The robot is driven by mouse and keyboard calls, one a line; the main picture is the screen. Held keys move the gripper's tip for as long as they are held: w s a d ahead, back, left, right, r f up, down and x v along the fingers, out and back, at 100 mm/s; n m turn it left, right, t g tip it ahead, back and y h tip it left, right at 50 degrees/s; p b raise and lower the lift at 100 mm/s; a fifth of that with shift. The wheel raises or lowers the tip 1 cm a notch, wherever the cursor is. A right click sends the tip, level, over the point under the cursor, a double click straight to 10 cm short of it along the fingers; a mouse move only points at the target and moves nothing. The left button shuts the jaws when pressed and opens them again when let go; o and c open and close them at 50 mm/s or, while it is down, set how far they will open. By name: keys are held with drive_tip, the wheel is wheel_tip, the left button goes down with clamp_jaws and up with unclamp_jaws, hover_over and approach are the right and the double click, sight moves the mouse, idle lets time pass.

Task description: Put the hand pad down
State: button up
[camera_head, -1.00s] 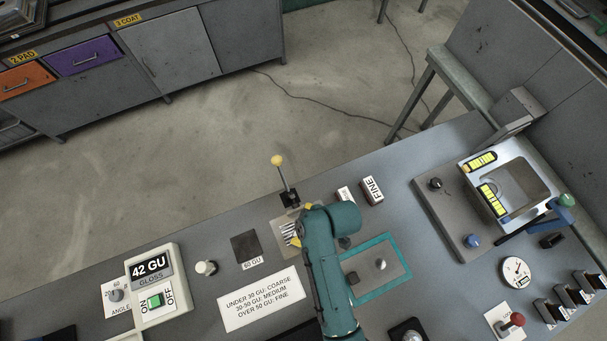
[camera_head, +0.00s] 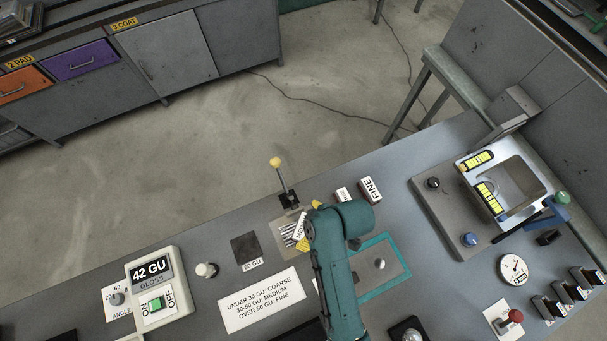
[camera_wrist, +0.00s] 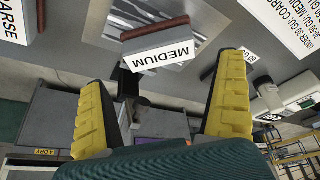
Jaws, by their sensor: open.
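The hand pad labelled MEDIUM (camera_wrist: 160,48) is a grey block with a brown layer along one side. In the wrist view it appears to rest on the shiny metal plate (camera_wrist: 125,18), just beyond my fingertips. My gripper (camera_wrist: 163,90) is open, its yellow ribbed fingers apart, with nothing between them. In the head view the MEDIUM label (camera_head: 300,227) shows at the striped plate (camera_head: 283,228), beside my teal wrist, which partly hides the pad and fingers. Whether a finger touches the pad cannot be told.
The FINE pad (camera_head: 371,189) and another small pad (camera_head: 345,196) lie to the right. A lever with a yellow knob (camera_head: 276,162) stands behind the plate. The gloss meter (camera_head: 158,285) reads 42 GU. A printed sign (camera_head: 261,300) and dark 60 GU square (camera_head: 245,249) lie left.

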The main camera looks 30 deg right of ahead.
drive_tip(key=v, duration=0.6)
drive_tip(key=w+r+m+t+h, duration=0.1)
drive_tip(key=w+r+t, duration=0.3)
drive_tip(key=r, duration=0.5)
drive_tip(key=w+a+r+m+t+h, duration=0.1)
drive_tip(key=w+r+m+t, duration=0.15)
drive_tip(key=w+r, duration=0.5)
drive_tip(key=w+r+t+h, duration=0.1)
drive_tip(key=w+r+t, duration=0.3)
drive_tip(key=r, duration=0.6)
drive_tip(key=s+a+r+m+t, duration=0.2)
drive_tip(key=r+t, duration=0.2)
drive_tip(key=r, duration=0.7)
drive_tip(key=s+a+r+m+t, duration=0.2)
drive_tip(key=s+a+r+t, duration=0.1)
drive_tip(key=r, duration=0.9)
drive_tip(key=shift+s+a+r+t, duration=0.2)
drive_tip(key=shift+s+t, duration=0.1)
drive_tip(key=shift+t, duration=0.25)
drive_tip(key=shift+f, duration=0.1)
